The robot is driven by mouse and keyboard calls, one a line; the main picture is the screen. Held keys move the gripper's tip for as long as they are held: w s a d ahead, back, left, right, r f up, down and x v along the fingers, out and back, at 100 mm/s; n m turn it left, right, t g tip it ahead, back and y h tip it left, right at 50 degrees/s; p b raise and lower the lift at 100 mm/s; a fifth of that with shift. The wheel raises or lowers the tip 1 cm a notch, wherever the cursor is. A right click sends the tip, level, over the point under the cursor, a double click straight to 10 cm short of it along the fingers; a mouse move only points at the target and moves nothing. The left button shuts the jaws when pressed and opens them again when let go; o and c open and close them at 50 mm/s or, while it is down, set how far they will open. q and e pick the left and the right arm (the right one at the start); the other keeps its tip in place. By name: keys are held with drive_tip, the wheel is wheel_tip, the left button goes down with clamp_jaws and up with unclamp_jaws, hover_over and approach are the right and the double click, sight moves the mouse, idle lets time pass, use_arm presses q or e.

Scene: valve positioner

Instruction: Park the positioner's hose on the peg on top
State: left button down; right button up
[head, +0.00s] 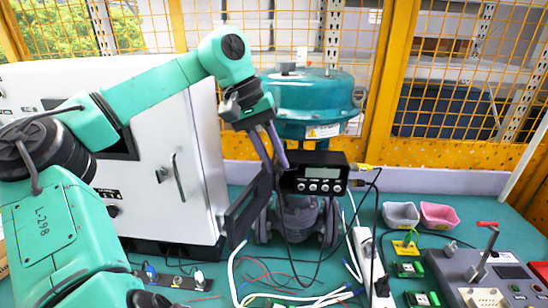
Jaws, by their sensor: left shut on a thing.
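The positioner (314,184) is a black box with a small display and round buttons, mounted in front of the teal valve actuator (312,100). The thin black hose (322,258) hangs in a loop below it, with one side rising near the positioner's left end and the other toward its right end. My left gripper (276,162) comes down from the upper left, its purple fingers shut on the hose beside the positioner's upper left corner. The exact grip is too small to see clearly. A small pale piece (287,68) stands on the actuator's top; I cannot tell whether it is the peg. My right gripper is out of view.
A white cabinet (190,140) stands at the left, close behind my left arm. A grey bin (401,215), a pink bin (439,216), a white power strip (367,262) and a control box (490,277) occupy the right. Loose wires cover the front of the teal table.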

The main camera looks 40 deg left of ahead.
use_arm(q)
drive_tip(key=shift+d+f, duration=0.1)
drive_tip(key=shift+s, duration=0.15)
drive_tip(key=shift+s+d+b, duration=0.25)
drive_tip(key=shift+b, duration=0.1)
drive_tip(key=shift+s+d, duration=0.1)
drive_tip(key=shift+s+d+b, duration=0.25)
drive_tip(key=shift+s+b, duration=0.05)
drive_tip(key=shift+b, duration=0.1)
drive_tip(key=s+d+b, duration=0.2)
drive_tip(key=s, duration=0.1)
drive_tip(key=shift+d, duration=0.3)
idle(0.4)
